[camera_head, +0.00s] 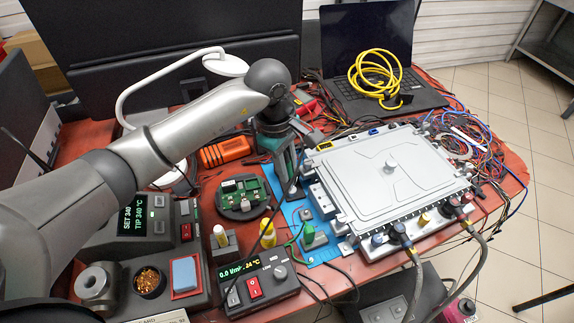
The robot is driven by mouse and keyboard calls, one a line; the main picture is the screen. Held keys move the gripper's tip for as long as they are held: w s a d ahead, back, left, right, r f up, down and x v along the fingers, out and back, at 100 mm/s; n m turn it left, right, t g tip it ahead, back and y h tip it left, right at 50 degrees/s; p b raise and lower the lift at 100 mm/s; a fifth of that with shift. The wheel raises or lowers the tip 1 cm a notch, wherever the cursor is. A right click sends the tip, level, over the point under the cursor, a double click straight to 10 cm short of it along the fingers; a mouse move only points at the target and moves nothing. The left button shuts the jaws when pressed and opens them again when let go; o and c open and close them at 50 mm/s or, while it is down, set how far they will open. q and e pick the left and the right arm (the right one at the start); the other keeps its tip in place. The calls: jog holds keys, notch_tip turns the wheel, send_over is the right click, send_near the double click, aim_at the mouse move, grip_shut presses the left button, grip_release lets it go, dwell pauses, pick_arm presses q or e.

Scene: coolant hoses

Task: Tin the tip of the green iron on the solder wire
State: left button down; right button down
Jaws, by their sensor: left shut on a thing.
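My left gripper (277,136) points down over the middle of the bench, behind the green circuit board and left of the large silver box. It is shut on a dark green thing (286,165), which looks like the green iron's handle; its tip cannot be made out. A dark cable runs down from near it. The soldering station (134,214) at left reads SET 340, TIP 340 °C. A grey reel-like metal piece (98,284) stands at the front left; I cannot tell whether it carries the solder wire. My right gripper is not in view.
A brass-wool cup (149,282) and blue sponge (185,273) sit in front of the station. The silver box (392,185) fills the right. An orange tool (224,151) lies behind.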

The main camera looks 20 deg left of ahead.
pick_arm(q)
jog(key=shift+r+p, duration=2)
jog(key=shift+r, duration=1.05)
jog(key=shift+f, duration=0.1)
